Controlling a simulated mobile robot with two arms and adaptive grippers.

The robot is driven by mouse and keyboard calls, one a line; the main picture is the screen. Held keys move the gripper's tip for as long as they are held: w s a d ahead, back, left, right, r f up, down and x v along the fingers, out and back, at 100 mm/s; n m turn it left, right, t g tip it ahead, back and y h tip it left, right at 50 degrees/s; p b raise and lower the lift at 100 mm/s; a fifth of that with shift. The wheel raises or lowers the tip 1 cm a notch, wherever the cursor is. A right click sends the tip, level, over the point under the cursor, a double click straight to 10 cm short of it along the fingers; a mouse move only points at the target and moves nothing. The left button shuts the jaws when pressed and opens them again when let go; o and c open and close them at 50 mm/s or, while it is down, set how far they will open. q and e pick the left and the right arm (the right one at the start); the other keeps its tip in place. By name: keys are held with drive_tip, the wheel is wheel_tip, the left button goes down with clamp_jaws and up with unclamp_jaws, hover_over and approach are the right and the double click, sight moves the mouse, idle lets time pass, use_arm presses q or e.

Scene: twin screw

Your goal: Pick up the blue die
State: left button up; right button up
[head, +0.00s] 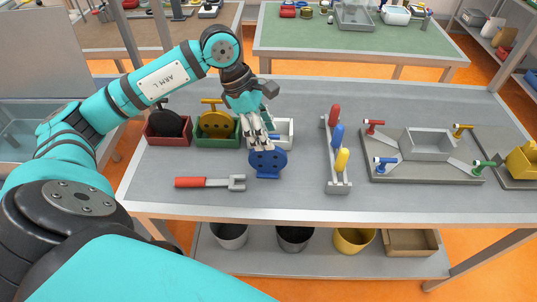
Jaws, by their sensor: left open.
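The blue die (268,163) is a round disc with dark holes, on the grey workbench in front of the white bin. My left gripper (262,145) is just above and behind the die, fingers pointing down at its top edge. It is open; the fingers overlap the top of the die in the picture, and I cannot tell whether they touch it. My right gripper is not in the picture.
A red bin (169,137) with a black die and a green bin (218,140) with a yellow die stand left of a white bin (286,128). A red-handled tool (205,182) lies in front. A rack with coloured handles (338,187) and a grey fixture (425,150) stand right.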

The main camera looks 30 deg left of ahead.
sight(268, 155)
use_arm(q)
drive_tip(key=shift+d+f, duration=0.25)
drive_tip(key=shift+f, duration=0.3)
drive_tip(key=shift+f+p, duration=0.3)
drive_tip(key=shift+p, duration=0.05)
drive_tip(key=p+x, duration=0.2)
drive_tip(key=x, duration=0.1)
drive_tip(key=shift+w+f, duration=0.2)
drive_tip(key=shift+f, duration=0.1)
drive_tip(key=shift+d+f, duration=0.1)
drive_tip(key=shift+f, duration=0.45)
drive_tip(key=shift+w, duration=0.1)
clamp_jaws()
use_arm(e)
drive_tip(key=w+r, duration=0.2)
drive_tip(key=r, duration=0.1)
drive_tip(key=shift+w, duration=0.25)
use_arm(q)
drive_tip(key=shift+r, duration=0.1)
